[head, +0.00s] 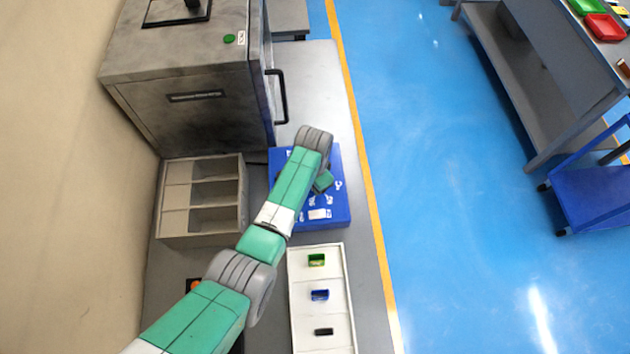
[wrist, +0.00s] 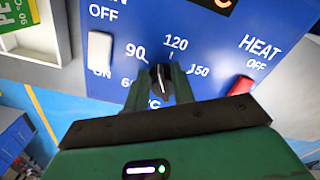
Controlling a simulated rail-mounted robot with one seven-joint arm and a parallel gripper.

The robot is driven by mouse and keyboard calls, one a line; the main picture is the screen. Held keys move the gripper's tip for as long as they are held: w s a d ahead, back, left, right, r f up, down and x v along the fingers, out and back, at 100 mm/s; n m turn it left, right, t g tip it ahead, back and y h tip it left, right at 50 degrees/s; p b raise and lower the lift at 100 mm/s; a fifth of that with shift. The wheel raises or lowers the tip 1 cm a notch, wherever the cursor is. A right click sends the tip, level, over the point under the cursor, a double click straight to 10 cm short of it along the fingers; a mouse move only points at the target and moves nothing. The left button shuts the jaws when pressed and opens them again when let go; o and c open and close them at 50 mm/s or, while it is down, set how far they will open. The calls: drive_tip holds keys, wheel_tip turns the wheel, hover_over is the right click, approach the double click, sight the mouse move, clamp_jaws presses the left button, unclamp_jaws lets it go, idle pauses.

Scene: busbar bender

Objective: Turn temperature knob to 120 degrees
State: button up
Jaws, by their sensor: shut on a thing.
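The temperature knob (wrist: 161,80) is black with a white pointer line, on a blue control panel (wrist: 205,30). Printed around it are 60, 90, 120 and 150, with 120 just above it and 90 to its upper left. The pointer line runs nearly up and down in the wrist view; which mark its end meets is hard to tell. My gripper (wrist: 159,88) has its two dark fingers on either side of the knob, shut on it. In the head view my arm reaches over the blue panel (head: 339,213) and hides the knob.
A white switch (wrist: 100,48) is left of the knob and a red HEAT switch (wrist: 240,86) is right. A white tray (head: 320,270) with small parts and a grey compartment box (head: 200,228) sit close by. A large grey oven (head: 190,90) stands behind.

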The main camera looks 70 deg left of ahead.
drive_tip(key=m, duration=0.3)
drive_tip(key=a+m, duration=0.1)
drive_tip(key=m, duration=0.1)
drive_tip(key=shift+m, duration=0.4)
idle(0.4)
drive_tip(key=o, duration=1)
drive_tip(key=shift+w, duration=0.1)
wheel_tip(320, 180, up, 8)
drive_tip(key=shift+f+p, duration=0.1)
drive_tip(key=shift+p, duration=0.4)
